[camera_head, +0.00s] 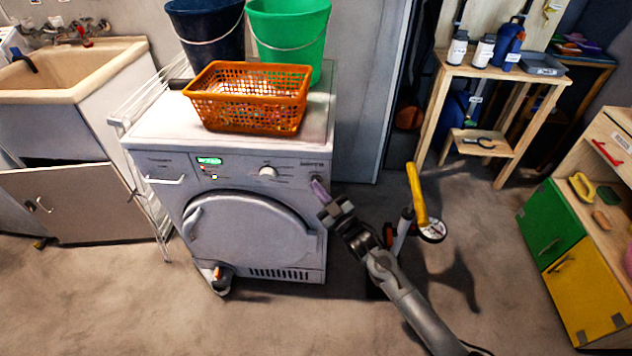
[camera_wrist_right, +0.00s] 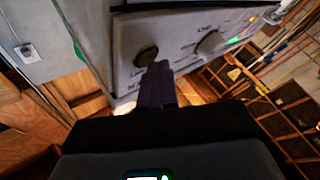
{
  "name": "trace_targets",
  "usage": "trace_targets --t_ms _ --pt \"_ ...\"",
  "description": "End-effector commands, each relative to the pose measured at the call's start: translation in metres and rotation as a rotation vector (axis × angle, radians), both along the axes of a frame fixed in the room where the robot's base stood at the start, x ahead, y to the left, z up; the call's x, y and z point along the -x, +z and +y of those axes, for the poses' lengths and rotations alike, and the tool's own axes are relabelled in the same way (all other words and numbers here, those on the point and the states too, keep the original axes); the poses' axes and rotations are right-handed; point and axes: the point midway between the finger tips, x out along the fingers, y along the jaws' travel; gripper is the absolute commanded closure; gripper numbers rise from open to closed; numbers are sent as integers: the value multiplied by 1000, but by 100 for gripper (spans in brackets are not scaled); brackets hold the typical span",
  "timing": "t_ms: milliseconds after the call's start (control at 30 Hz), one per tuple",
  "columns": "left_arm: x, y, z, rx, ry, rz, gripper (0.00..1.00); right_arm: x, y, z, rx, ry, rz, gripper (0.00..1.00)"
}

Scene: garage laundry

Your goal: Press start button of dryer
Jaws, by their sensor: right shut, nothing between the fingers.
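The white dryer (camera_head: 255,225) stands with its round door facing me. Its front panel carries a lit green display (camera_head: 209,161), small lit buttons (camera_head: 214,177) and a light round knob (camera_head: 268,172). My right gripper (camera_head: 318,188) is shut and empty, its purple fingertips at the right end of the panel. In the right wrist view, the fingertips (camera_wrist_right: 157,68) lie just below a dark round button (camera_wrist_right: 146,56), overlapping its lower edge; I cannot tell whether they touch. The knob also shows there (camera_wrist_right: 209,42). The head view does not clearly show the dark button. My left gripper is out of view.
An orange basket (camera_head: 249,99), a green bucket (camera_head: 290,35) and a dark bucket (camera_head: 205,30) stand on the dryer. A white rack (camera_head: 150,190) and a sink (camera_head: 75,65) are to its left. A yellow-handled object (camera_head: 416,195) stands right of the gripper.

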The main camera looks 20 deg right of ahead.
Motion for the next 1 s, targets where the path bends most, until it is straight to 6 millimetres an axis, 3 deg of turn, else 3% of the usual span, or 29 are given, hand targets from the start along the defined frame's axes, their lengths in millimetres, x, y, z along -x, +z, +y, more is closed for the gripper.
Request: trace_targets --t_ms 1000 --pt "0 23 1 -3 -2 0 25 21 2 11 0 1 2 100"
